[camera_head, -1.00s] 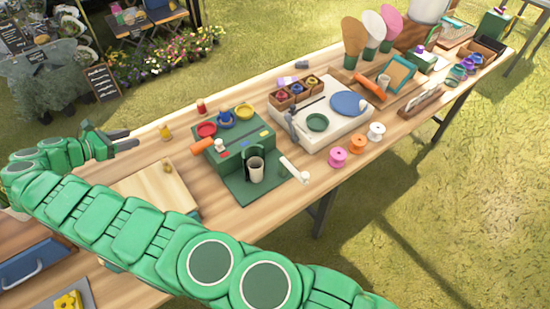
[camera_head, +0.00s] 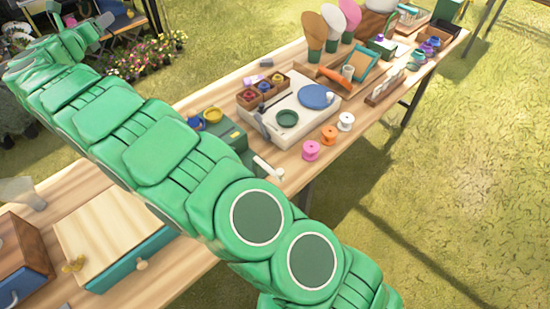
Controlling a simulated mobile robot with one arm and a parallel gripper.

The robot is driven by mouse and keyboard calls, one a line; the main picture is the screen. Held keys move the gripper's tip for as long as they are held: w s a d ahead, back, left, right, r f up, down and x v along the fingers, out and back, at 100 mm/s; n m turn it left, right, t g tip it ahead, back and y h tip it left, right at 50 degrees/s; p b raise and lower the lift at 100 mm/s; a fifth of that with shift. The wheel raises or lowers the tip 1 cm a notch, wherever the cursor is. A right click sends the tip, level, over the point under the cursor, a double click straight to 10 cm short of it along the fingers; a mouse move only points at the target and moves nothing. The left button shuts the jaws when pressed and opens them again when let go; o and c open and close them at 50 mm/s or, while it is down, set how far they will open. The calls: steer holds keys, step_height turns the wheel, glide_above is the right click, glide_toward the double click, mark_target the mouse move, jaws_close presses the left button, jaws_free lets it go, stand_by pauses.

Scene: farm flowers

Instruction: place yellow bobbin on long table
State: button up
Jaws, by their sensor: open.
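No yellow bobbin shows clearly now. My green arm covers the part of the long table (camera_head: 190,285) where a small yellow piece stood earlier. A small golden-yellow object (camera_head: 74,264) lies by the left edge of a pale wooden box; I cannot tell what it is. Pink (camera_head: 311,150), orange (camera_head: 329,134) and white (camera_head: 346,121) bobbins stand in a row near the table's right edge. My gripper (camera_head: 108,24) is open at the upper left, in the picture beyond the table's far edge. I see nothing held in it, though it is small and partly hidden.
The pale wooden box (camera_head: 105,228) has a teal drawer front, and a darker wooden box (camera_head: 22,250) stands left of it. A white board (camera_head: 290,108) with a green dish, a blue disc (camera_head: 316,96) and small wooden boxes occupy the middle. Bare tabletop shows at the near end.

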steer(key=w+d+r+n+y, duration=0.3)
steer(key=w+d+r+n, duration=0.25)
steer(key=r, duration=0.35)
steer(key=s+d+r+n+g+y, duration=0.2)
steer(key=d+n+y, duration=0.1)
steer(key=d+n, duration=0.45)
steer(key=s+d+r+n+g+y, duration=0.2)
steer(key=d+n+y, duration=0.1)
steer(key=d+n, duration=0.45)
steer(key=s+d+f+n+g+h, duration=0.2)
steer(key=s+d+f+n+g, duration=0.3)
steer(key=s+d, duration=0.7)
steer(key=s+d+f+n+g+h, duration=0.1)
steer(key=s+d+f+n+g, duration=0.25)
steer(key=s+d+f, duration=0.6)
steer(key=s+d+f+n+g+h, duration=0.2)
steer(key=s+d+f+g, duration=0.1)
steer(key=s+d, duration=0.8)
steer(key=s+d+f+n+g+h, duration=0.2)
steer(key=s+d, duration=1)
steer(key=s, duration=0.8)
step_height(320, 180, down, 2)
steer(key=shift+s+f+g+h, duration=0.15)
steer(key=shift+g+h, duration=0.15)
steer(key=shift+g, duration=0.45)
